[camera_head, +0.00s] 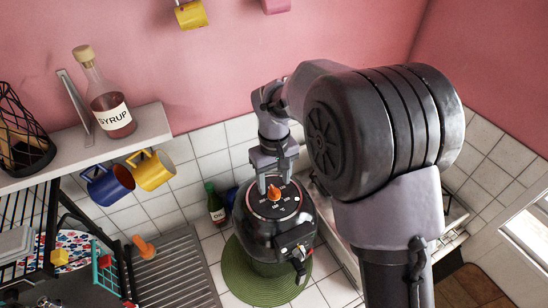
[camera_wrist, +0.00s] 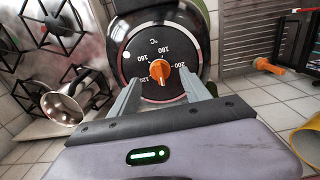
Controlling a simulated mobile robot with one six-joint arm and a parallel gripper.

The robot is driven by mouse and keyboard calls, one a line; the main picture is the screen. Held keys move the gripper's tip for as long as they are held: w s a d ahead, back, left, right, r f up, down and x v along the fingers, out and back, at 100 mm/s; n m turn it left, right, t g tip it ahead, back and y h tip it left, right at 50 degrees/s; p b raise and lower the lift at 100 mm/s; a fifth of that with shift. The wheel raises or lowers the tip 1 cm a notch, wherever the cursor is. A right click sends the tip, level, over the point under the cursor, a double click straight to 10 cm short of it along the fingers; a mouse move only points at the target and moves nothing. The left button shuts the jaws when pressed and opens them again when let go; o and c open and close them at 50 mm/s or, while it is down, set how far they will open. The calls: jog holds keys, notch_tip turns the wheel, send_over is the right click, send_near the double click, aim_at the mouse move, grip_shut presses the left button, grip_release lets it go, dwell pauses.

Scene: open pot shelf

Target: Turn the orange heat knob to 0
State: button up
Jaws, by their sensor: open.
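The orange heat knob (camera_head: 274,193) sits at the centre of a black round dial on top of a black pot-shaped appliance (camera_head: 252,228). In the wrist view the knob (camera_wrist: 157,74) is at the centre of the dial (camera_wrist: 145,42), which shows °C and the numbers 200, 180, 160 and 120. I see no 0 mark, and part of the dial is hidden. My gripper (camera_head: 274,181) is open and points down at the dial. In the wrist view its fingers (camera_wrist: 161,77) lie on either side of the knob; I cannot tell whether they touch it.
The appliance stands on a green round mat (camera_head: 240,284). A shelf (camera_head: 135,135) at the left bears a syrup bottle (camera_head: 108,105), with blue (camera_head: 107,184) and yellow (camera_head: 153,171) mugs below. A metal pot (camera_wrist: 61,107) shows in the wrist view.

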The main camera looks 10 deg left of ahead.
aim_at(274, 189)
notch_tip(274, 189, up, 14)
jog(key=p, duration=0.1)
